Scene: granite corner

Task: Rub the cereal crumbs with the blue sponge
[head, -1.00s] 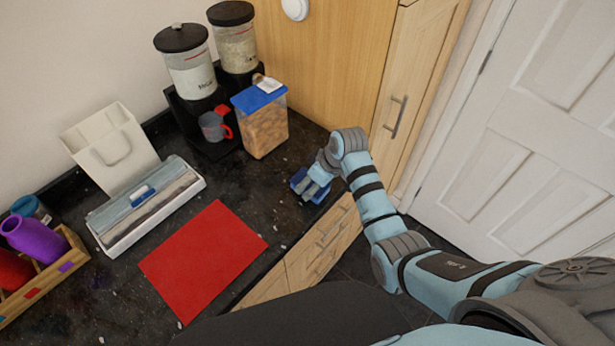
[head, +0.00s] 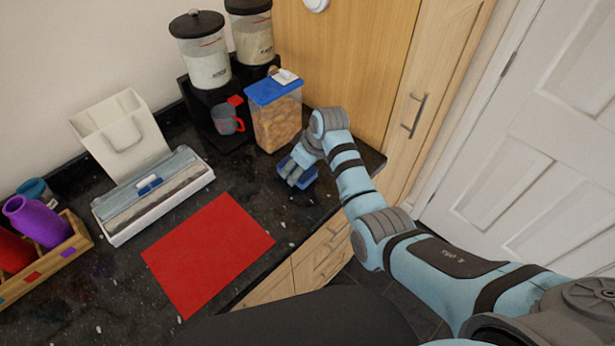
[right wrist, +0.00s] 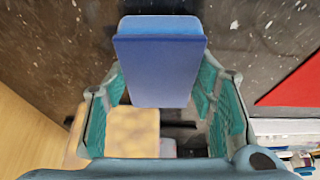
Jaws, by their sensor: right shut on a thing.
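The blue sponge (head: 310,176) is at the counter's right part, in front of the cereal container, partly hidden by my right gripper (head: 293,178). In the right wrist view the sponge (right wrist: 155,72) sits between the teal finger pads of my right gripper (right wrist: 160,100), which is shut on it. It is low over the dark counter; I cannot tell whether it touches. Small pale specks (right wrist: 234,25) lie on the counter, but I cannot surely tell cereal crumbs from the granite's flecks. My left gripper is not in view.
The blue-lidded cereal container (head: 276,122) stands close behind the gripper. A grey mug (head: 226,119) and two dispensers (head: 205,62) are left of it. The counter's front edge is near.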

